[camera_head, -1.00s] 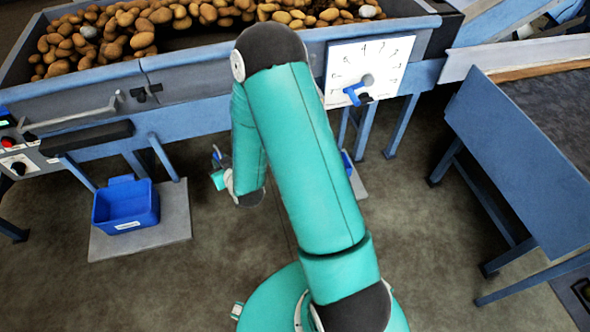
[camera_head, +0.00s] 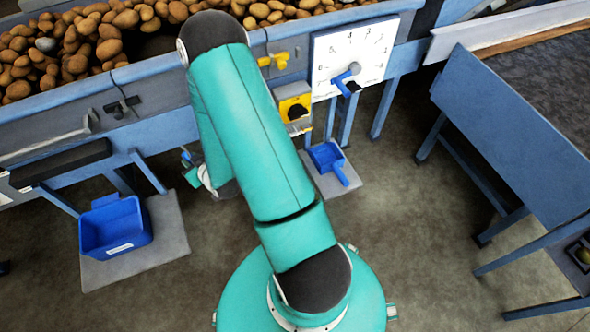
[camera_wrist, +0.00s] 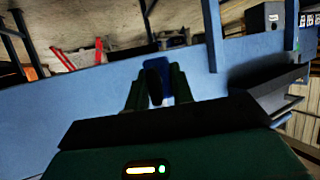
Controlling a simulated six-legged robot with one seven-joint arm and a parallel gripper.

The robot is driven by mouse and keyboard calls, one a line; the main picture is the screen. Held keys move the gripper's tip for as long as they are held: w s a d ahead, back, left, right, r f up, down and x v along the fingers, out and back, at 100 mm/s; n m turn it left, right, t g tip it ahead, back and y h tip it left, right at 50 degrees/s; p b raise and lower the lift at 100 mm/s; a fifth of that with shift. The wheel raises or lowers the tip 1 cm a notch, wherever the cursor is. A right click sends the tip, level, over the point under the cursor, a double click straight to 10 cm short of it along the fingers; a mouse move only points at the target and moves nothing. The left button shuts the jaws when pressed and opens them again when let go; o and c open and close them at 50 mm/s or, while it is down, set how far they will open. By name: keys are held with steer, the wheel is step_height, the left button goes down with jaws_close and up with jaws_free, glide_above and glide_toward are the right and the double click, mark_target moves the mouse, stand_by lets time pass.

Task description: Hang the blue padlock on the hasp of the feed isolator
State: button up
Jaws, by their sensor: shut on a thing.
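My gripper (camera_head: 190,170) is left of my upper arm in the head view, in front of the grader's side and low. It is shut on the blue padlock (camera_head: 186,155), which shows only as a small blue bit there. In the wrist view the padlock (camera_wrist: 181,68) is a blue patch between and beyond the dark fingers of my gripper (camera_wrist: 157,90); its shackle is not clear. The feed isolator (camera_head: 295,108), a yellow box with a black rotary knob, is on the grader's side, right of my arm and apart from my gripper. Its hasp is too small to make out.
A yellow fitting (camera_head: 272,60) sits above the isolator. A white dial plate (camera_head: 352,55) with a blue handle is to its right. A blue bin (camera_head: 115,228) and a blue scoop (camera_head: 328,160) stand on floor plates. A blue table (camera_head: 520,140) is at right.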

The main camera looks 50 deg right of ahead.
steer(key=s+d+f+m+h, duration=0.2)
steer(key=s+d+f+h, duration=0.15)
steer(key=s+d, duration=0.85)
steer(key=s+d+f+m+g+h, duration=0.1)
steer(key=s+d+f, duration=0.1)
steer(key=s+d, duration=0.45)
steer(key=s+d+f+m+g+h, duration=0.1)
steer(key=s+d+f+m, duration=0.2)
steer(key=s, duration=0.7)
steer(key=w+d+f+n, duration=0.1)
steer(key=w+d, duration=0.6)
steer(key=w, duration=0.4)
steer(key=shift+w+d, duration=0.15)
steer(key=shift+d, duration=0.15)
steer(key=shift+f, duration=0.1)
steer(key=o, duration=1.1)
steer(key=shift+c, duration=0.2)
steer(key=shift+a, duration=0.1)
